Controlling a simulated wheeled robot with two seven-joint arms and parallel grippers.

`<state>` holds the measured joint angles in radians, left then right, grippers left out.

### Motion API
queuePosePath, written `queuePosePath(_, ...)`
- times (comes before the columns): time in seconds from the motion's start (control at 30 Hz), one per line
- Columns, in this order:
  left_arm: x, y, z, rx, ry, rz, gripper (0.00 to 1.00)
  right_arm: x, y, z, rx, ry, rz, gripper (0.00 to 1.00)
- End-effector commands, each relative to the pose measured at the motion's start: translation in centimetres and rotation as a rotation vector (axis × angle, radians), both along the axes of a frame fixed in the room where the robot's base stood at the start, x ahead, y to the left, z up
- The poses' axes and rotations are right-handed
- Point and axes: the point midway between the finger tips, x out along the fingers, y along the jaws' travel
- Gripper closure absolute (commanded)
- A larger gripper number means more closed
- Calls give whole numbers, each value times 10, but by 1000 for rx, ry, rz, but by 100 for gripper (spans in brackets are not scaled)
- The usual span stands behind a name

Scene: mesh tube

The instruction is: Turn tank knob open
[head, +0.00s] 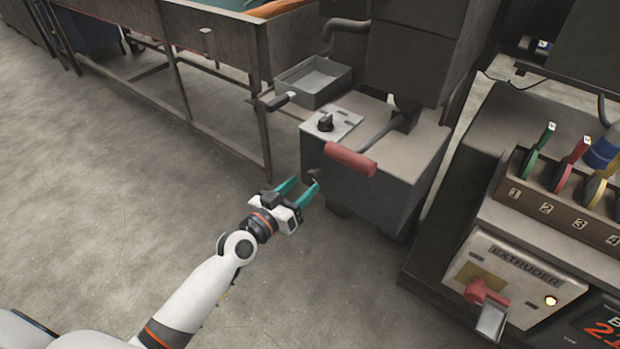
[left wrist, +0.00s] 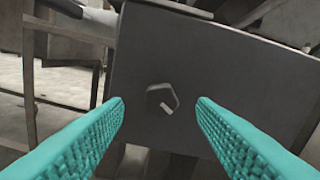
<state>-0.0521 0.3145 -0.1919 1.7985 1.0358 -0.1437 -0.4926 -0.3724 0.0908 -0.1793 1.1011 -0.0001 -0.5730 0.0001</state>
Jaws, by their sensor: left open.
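A dark knob (head: 316,175) with a pale mark sits on the front face of the dark grey tank (head: 385,185). In the left wrist view the knob (left wrist: 160,97) appears faceted, with its pale mark slanting toward the lower right. My left gripper (head: 308,184) is open and empty, its teal fingers pointing at the knob. In the left wrist view the knob appears centred between the two fingertips (left wrist: 161,101), and no contact shows. The exact gap to the knob cannot be told. My right gripper is not in view.
A red-handled lever (head: 350,159) juts out above the knob. A plate with another black knob (head: 325,122) and a metal tray (head: 314,80) are on top. An extruder panel (head: 515,275) stands at right. The floor at left is clear.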

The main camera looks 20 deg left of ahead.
Motion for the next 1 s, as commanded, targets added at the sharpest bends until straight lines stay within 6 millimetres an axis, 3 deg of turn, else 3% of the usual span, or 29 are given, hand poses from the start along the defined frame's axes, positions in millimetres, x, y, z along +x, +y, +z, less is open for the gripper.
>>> queuePosePath(0.23, 31, -12, 0, -2, 0, -1, 48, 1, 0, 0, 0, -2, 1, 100)
queuePosePath(0.6, 37, -14, 0, -2, 1, -2, 48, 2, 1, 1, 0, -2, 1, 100)
queuePosePath(0.67, 37, -14, 0, -2, 1, -1, 55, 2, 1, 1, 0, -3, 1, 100)
queuePosePath(0.9, 37, -14, 0, -2, 1, -1, 93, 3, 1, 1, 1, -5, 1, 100)
queuePosePath(1.0, 37, -14, 0, -4, 2, -1, 93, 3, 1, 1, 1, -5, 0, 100)
